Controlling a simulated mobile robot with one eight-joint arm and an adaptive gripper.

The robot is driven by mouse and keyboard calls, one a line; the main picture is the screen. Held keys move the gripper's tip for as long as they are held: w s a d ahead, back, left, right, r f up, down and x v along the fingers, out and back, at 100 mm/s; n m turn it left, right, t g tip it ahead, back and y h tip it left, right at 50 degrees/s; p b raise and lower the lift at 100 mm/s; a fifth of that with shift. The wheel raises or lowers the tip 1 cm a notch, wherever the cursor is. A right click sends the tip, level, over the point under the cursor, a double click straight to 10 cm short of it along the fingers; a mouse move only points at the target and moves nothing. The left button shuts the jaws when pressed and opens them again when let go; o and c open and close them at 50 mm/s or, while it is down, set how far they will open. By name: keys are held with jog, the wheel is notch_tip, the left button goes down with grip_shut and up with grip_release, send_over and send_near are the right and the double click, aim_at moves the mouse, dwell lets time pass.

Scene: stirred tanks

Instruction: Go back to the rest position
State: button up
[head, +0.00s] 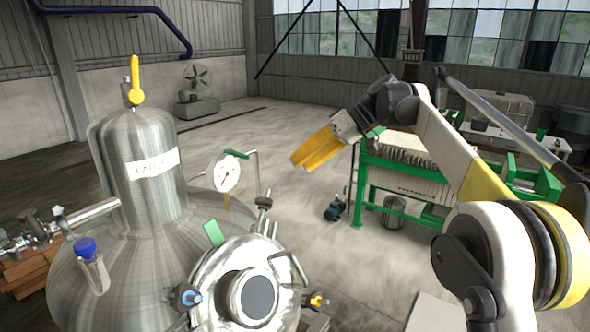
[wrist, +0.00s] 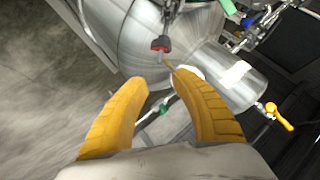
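My gripper (head: 296,164) is raised in open air to the right of the steel tank (head: 140,255) in the head view. Its two yellow fingers (wrist: 160,78) stand apart in the wrist view, with nothing held between them. The tank (wrist: 160,40) shows beyond the fingertips there, clear of them. A round pressure gauge (head: 224,174) with a green-handled valve (head: 237,154) stands on the tank, left of and below my gripper in the head view. In the wrist view the right finger partly hides the gauge.
A yellow lever (head: 135,80) tops the tank, and a round hatch (head: 256,297) faces front. A blue-capped fitting (head: 86,250) juts out at left. A green-framed filter press (head: 410,180) stands behind my arm. Open concrete floor (head: 300,205) lies between the tank and the press.

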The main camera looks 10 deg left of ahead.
jog(key=s+d+f+m+t+h+b, duration=0.3)
jog(key=s+d+f+b, duration=0.8)
jog(key=f, duration=0.7)
jog(key=s+d+f+m+t+h+b, duration=0.3)
jog(key=s+d+f+b, duration=0.8)
jog(key=f, duration=0.7)
jog(key=s+d+f+m+t+h+b, duration=0.3)
jog(key=s+d+f+m+b, duration=0.2)
jog(key=s+d+f+b, duration=0.6)
notch_tip(320, 180, down, 7)
jog(key=b, duration=0.4)
jog(key=shift+h, duration=0.4)
